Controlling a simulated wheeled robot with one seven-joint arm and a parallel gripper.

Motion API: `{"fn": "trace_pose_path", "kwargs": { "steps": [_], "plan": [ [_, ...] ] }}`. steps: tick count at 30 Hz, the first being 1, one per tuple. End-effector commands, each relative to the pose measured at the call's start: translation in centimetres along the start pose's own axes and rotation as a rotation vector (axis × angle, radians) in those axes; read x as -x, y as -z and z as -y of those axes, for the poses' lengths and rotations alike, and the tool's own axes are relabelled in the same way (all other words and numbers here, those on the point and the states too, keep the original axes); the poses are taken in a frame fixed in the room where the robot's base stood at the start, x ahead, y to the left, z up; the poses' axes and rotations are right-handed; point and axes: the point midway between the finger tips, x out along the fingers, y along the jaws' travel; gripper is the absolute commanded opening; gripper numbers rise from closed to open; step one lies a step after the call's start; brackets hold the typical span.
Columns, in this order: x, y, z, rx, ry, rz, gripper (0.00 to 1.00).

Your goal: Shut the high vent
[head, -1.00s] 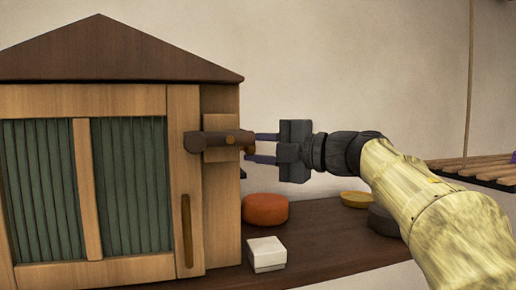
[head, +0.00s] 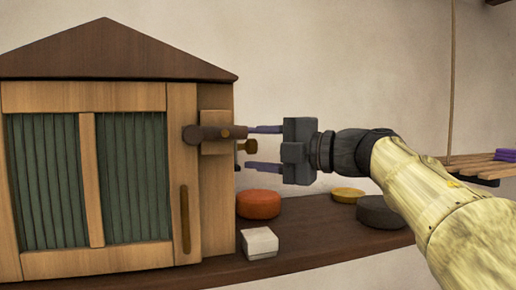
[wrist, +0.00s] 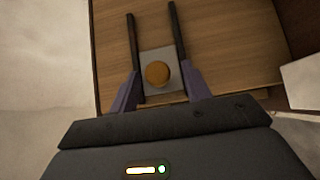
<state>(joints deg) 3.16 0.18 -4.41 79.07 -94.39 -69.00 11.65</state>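The cabinet (head: 215,220) has a small round brass knob (head: 250,146) sticking out from its right side. In the wrist view the knob (wrist: 157,74) sits on a light grey square plate (wrist: 158,55) on the wooden side panel; I take this to be the vent. My gripper (head: 265,148) is open, with one finger above and one below the knob in the head view. The wrist view shows the fingers (wrist: 158,85) on either side of the knob, with a gap on each side. How far the vent is open cannot be told.
A dark wooden latch bar (head: 212,133) crosses the front door's right edge. On the shelf (head: 310,235) stand a white box (head: 259,243), an orange round tin (head: 258,204), a yellow dish (head: 347,195) and a dark round tin (head: 381,212). A hanging slatted rack (head: 480,166) is at right.

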Motion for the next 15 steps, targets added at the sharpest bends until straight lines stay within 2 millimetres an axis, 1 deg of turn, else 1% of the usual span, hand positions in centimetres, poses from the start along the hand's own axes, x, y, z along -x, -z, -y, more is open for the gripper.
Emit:
{"fn": "trace_pose_path", "kwargs": {
  "steps": [11, 15],
  "plan": [
    [-0.24, 0.24, -0.12, 0.001, -0.003, -0.005, 0.48],
    [0.61, 0.02, -0.03, 0.002, -0.004, 0.001, 0.48]
  ]
}}
